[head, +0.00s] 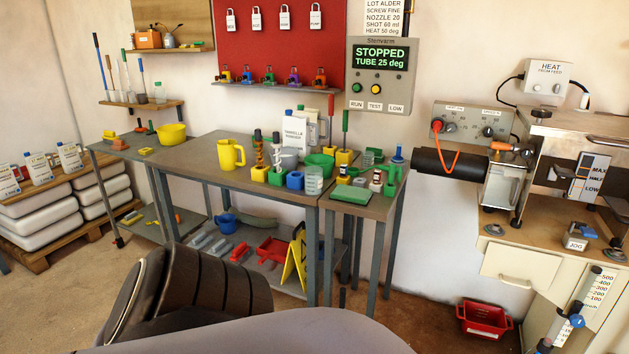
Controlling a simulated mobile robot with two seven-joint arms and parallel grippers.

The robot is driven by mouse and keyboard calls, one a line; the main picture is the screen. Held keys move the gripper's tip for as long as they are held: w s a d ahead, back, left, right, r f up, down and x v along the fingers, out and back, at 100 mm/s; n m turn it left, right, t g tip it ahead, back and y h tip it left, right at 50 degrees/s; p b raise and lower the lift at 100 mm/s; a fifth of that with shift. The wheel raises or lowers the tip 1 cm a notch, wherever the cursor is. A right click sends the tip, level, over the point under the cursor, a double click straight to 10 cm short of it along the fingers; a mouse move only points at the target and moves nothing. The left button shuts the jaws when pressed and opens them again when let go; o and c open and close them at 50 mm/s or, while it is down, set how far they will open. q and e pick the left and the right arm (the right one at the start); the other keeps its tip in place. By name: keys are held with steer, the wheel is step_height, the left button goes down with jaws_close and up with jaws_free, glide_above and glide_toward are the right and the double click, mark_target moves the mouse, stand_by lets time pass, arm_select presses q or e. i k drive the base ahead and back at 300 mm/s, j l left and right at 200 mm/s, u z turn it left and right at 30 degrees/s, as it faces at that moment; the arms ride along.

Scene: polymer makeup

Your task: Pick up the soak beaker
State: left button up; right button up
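A clear beaker with markings (313,181) stands upright at the front right of the long grey workbench. It is the likeliest soak beaker, but no readable label confirms this. A smaller clear vessel (160,92) stands on the left wall shelf. Neither of my grippers is in view, and nothing is seen touching the beaker. What the beaker contains is too small to tell.
Around the beaker are a blue cup (295,180), a green bowl (320,162) and a yellow jug (231,154). A side table (379,208) with a green block (352,195) adjoins on the right. The bench's left-middle top is fairly clear.

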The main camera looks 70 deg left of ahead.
mark_target(313, 174)
steer(key=k+j, duration=0.15)
steer(key=j, duration=0.2)
steer(key=k+j, duration=0.15)
steer(key=j, duration=0.2)
steer(key=k+j+z, duration=0.1)
steer(key=j, duration=0.3)
steer(key=k+j, duration=0.2)
steer(key=j, duration=0.15)
